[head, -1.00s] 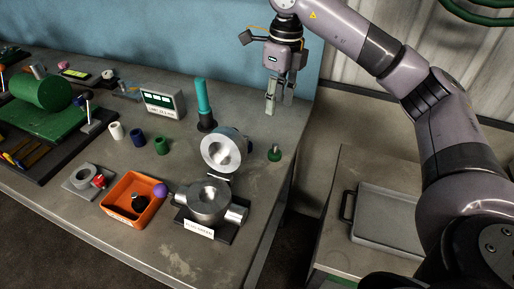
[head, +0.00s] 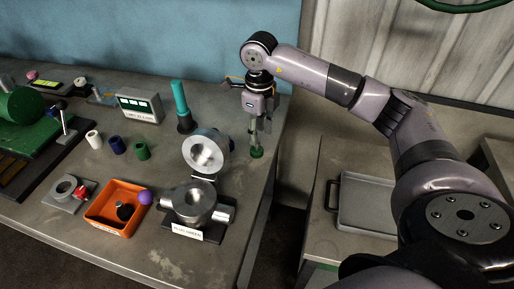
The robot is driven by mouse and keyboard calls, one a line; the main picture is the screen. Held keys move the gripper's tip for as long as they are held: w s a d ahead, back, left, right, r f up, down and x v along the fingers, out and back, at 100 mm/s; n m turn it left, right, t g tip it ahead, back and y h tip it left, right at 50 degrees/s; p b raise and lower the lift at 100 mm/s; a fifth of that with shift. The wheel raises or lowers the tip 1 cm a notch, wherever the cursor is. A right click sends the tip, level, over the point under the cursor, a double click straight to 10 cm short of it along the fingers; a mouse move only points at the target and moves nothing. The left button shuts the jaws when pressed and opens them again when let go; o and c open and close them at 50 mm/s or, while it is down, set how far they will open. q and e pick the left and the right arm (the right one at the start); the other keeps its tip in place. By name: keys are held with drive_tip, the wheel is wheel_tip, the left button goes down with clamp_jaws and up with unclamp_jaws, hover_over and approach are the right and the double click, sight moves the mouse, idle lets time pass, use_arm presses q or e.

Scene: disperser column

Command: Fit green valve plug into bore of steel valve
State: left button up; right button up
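The green valve plug (head: 257,154) stands on the bench near its right edge, behind and right of the steel valve. The steel valve (head: 193,203) sits on a dark labelled base at the front of the bench, its round bore facing up. My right gripper (head: 258,144) points down directly over the plug, with its fingertips close around the plug's top. Its fingers look apart; whether they touch the plug is too small to tell. My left gripper is not in view.
A steel flanged disc (head: 205,152) stands behind the valve. An orange bin (head: 113,222) with a purple ball at its rim is left of the valve. A teal-handled tool (head: 181,100) stands behind. A grey tray (head: 372,218) lies on the right-hand table, across a gap.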

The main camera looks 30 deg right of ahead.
sight(257, 148)
drive_tip(key=shift+w+f+p, duration=0.2)
drive_tip(key=shift+f+p, duration=0.15)
drive_tip(key=shift+f, duration=0.85)
drive_tip(key=shift+w+f+p, duration=0.15)
drive_tip(key=shift+f+p, duration=0.2)
drive_tip(key=shift+f, duration=0.8)
clamp_jaws()
